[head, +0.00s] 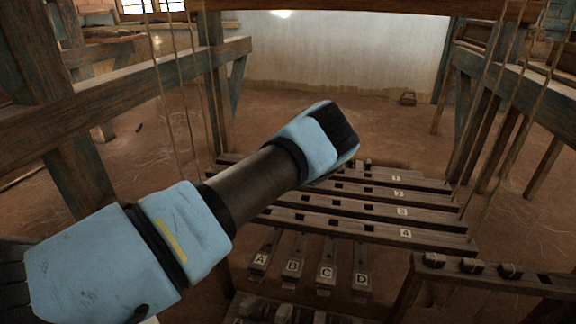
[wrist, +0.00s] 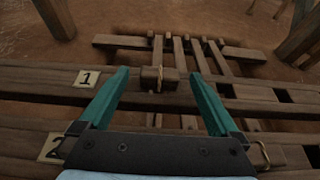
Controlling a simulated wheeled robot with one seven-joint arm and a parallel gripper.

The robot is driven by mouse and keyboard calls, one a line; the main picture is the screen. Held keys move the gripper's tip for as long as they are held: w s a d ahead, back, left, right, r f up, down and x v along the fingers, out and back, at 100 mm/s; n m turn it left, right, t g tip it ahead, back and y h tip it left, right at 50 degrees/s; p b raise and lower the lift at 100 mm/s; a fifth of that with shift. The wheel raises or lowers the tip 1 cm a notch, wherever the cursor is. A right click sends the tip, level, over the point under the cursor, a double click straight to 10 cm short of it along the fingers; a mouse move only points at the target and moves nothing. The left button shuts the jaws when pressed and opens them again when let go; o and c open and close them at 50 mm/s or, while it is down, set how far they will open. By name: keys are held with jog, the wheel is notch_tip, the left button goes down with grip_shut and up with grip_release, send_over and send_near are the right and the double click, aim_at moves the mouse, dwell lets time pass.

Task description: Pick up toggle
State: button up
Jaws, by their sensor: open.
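In the wrist view, a small wooden toggle (wrist: 150,82) with a pale cord loop around its middle sits at the wooden bar labelled 1 (wrist: 45,77). My gripper (wrist: 160,73) has its two teal fingers spread wide, one on each side of the toggle, with visible gaps. Nothing is held. I cannot tell how far the fingers are above the bar. In the head view my arm reaches over the numbered bars; its dark end (head: 338,128) shows, but the fingers and this toggle are not clearly visible there.
A rack (head: 540,283) at the lower right holds several similar toggles (head: 472,266). Pedals lettered A to D (head: 326,275) lie below the slotted bars (head: 370,226). Loom posts (head: 62,120) and hanging cords (head: 487,120) flank the bars. Earthen floor lies open behind.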

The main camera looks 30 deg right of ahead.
jog(key=c, duration=1.4)
jog(key=shift+c, duration=0.2)
